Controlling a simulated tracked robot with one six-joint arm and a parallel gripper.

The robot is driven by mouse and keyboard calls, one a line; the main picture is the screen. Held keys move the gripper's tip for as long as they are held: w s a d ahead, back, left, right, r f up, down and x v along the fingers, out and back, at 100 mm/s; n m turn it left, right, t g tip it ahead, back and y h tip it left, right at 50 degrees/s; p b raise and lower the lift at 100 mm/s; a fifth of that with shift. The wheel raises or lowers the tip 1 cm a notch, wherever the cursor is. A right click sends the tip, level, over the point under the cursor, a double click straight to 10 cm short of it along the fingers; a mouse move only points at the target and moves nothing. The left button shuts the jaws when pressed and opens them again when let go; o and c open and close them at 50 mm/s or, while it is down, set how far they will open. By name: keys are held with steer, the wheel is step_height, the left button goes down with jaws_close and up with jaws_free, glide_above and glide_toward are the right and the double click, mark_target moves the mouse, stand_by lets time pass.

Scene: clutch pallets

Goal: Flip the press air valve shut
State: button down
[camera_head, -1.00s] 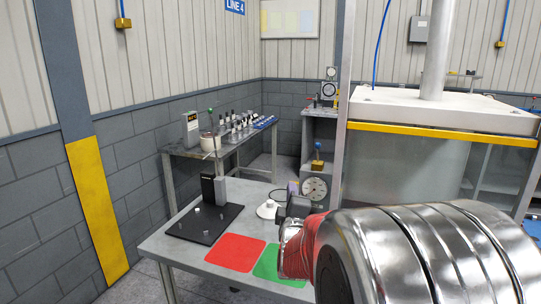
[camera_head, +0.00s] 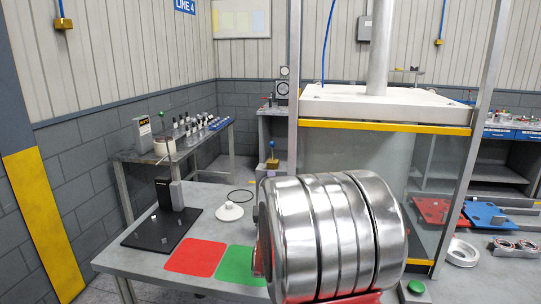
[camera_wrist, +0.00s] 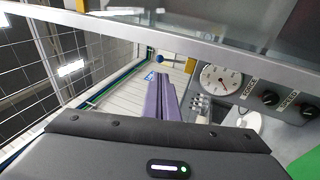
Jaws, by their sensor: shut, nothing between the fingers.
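The air valve (camera_head: 272,162) has a brass-yellow body and a blue-tipped lever that points up in the head view. It stands at the back of the bench, left of the press. In the wrist view the valve (camera_wrist: 189,65) shows beyond my fingers, with its blue knob toward the left. My gripper (camera_wrist: 160,84) has purple fingers, shut with nothing between them. They point toward the valve and look apart from it; the exact gap cannot be told.
A pressure gauge (camera_wrist: 220,80) and a panel with dark knobs lie right of my fingers. The press (camera_head: 385,110) has a white top plate and clear guard. On the bench (camera_head: 130,258) are a black stand (camera_head: 160,228), a white disc (camera_head: 230,212), a red mat (camera_head: 195,257) and a green mat (camera_head: 240,263).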

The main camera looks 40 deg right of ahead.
mark_target(271, 146)
steer(key=x, duration=1.2)
steer(key=shift+w+d+r, duration=0.15)
steer(key=shift+w+d, duration=0.1)
steer(key=shift+a, duration=0.25)
steer(key=shift+d, duration=0.2)
steer(key=shift+w, duration=0.15)
steer(key=shift+r, duration=0.1)
